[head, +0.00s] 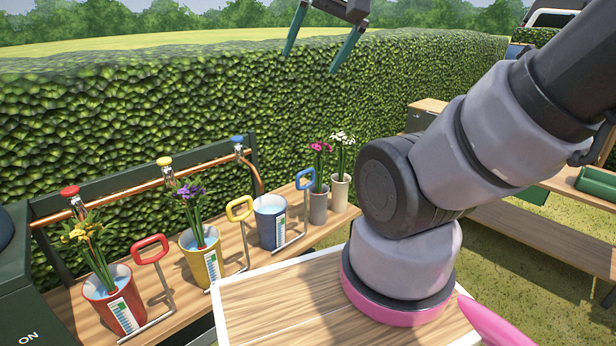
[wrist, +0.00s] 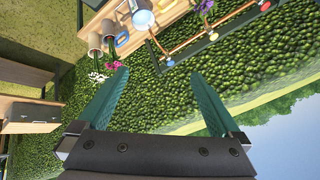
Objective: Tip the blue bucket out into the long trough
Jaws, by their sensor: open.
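The blue bucket (head: 271,226) stands upright on the wooden bench, with pale blue liquid inside and a white level scale on its side. A blue loop handle (head: 305,179) rises on a stand beside it. A bucket that looks like it also shows at the top of the wrist view (wrist: 143,18). My gripper (head: 311,60) is open and empty, high in front of the hedge and well above the bucket. Its two green fingers are spread in the wrist view (wrist: 158,75). A dark green box-like container (head: 597,183) is at the right; I cannot tell whether it is the long trough.
A red bucket (head: 117,303) and a yellow bucket (head: 203,262) hold flowers on the same bench (head: 167,318). Two vases (head: 319,206) with flowers stand right of the blue bucket. Taps on a copper pipe (head: 123,187) run behind. The hedge (head: 170,110) fills the back.

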